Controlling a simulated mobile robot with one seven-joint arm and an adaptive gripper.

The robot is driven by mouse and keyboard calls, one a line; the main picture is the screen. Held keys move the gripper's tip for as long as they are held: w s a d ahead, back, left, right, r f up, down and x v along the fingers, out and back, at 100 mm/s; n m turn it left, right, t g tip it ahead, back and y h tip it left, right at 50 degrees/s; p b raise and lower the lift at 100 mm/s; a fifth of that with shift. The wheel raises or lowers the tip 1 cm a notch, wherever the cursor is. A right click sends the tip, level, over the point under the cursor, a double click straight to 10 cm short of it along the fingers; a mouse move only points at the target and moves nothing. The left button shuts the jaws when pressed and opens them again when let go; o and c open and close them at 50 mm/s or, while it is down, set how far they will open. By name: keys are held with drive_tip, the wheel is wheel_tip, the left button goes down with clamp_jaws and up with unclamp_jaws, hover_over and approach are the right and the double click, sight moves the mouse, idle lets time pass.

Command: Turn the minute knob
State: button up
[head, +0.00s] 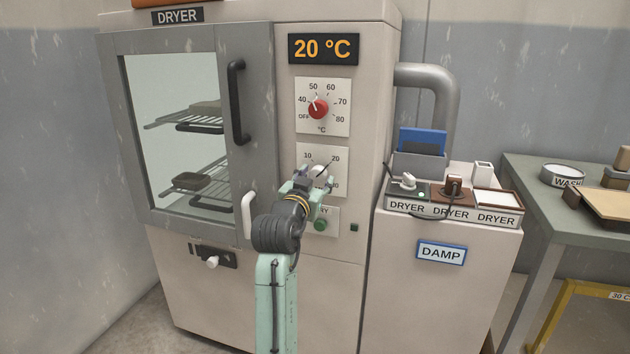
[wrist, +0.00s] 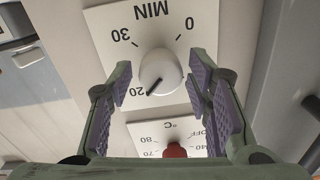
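The minute knob (wrist: 159,69) is a round white knob on a white dial plate (wrist: 110,25) marked MIN, 0, 20 and 30, which appears upside down in the wrist view. Its black pointer is at the 20 mark. In the head view the knob (head: 318,171) is partly hidden by my gripper (head: 306,184). My gripper (wrist: 160,80) is open, with one purple-padded finger on each side of the knob. Gaps show between both pads and the knob in the wrist view.
The red temperature knob (head: 318,108) is directly above the minute dial, under a display (head: 324,48) reading 20 °C. A green button (head: 320,225) is below. The dryer door (head: 250,150) with its black handle (head: 237,103) is shut at left. A cabinet (head: 440,290) stands at right.

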drive_tip(key=shift+o, duration=0.6)
drive_tip(key=shift+s, duration=0.1)
drive_tip(key=v, duration=1.2)
drive_tip(key=shift+r, duration=0.1)
